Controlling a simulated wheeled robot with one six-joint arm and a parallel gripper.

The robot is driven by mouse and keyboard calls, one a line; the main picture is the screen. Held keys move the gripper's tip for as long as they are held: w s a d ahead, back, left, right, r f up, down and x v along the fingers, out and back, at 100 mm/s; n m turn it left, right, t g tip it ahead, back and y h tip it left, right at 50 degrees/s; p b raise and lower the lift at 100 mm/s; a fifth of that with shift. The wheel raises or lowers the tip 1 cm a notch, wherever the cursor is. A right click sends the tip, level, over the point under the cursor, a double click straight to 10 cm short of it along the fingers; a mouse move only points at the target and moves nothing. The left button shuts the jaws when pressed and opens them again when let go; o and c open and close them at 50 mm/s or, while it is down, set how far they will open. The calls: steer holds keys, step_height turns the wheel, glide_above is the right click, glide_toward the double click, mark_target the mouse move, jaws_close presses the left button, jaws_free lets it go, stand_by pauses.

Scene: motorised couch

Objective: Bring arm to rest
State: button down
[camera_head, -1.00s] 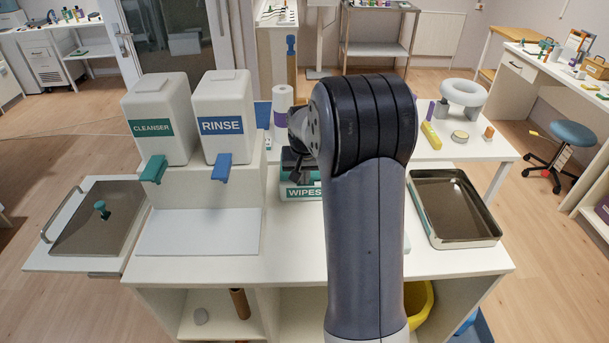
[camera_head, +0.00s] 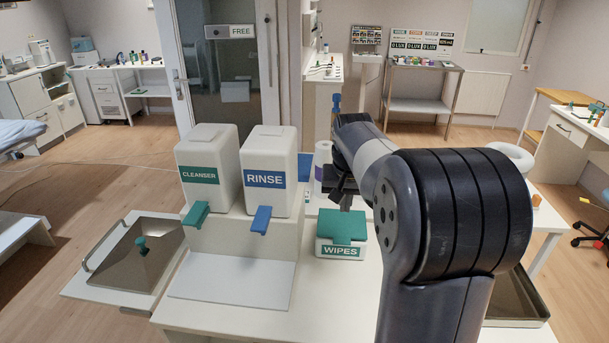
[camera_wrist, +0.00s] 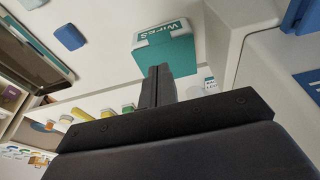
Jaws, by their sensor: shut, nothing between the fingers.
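My gripper (camera_wrist: 158,84) is shut and empty, its dark fingers together in the wrist view. The teal-and-white WIPES box (camera_wrist: 166,45) shows just beyond the fingertips there. In the head view my gripper (camera_head: 342,200) is partly hidden behind my arm and appears above the WIPES box (camera_head: 340,235). I cannot tell how large the gap between them is. My arm's bulky dark elbow fills the right foreground, and the forearm reaches back and left from it.
The CLEANSER (camera_head: 207,165) and RINSE (camera_head: 270,172) dispensers stand left of my gripper. An open metal tray (camera_head: 518,300) is partly hidden behind my arm at right. A white roll (camera_head: 323,158) stands behind.

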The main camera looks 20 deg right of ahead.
glide_above(340, 241)
steer(key=f, duration=0.7)
steer(key=s+f, duration=0.1)
steer(key=f, duration=0.3)
steer(key=shift+a+f, duration=0.1)
steer(key=shift+f, duration=0.2)
steer(key=shift+f+b, duration=0.9)
steer(key=shift+b, duration=0.05)
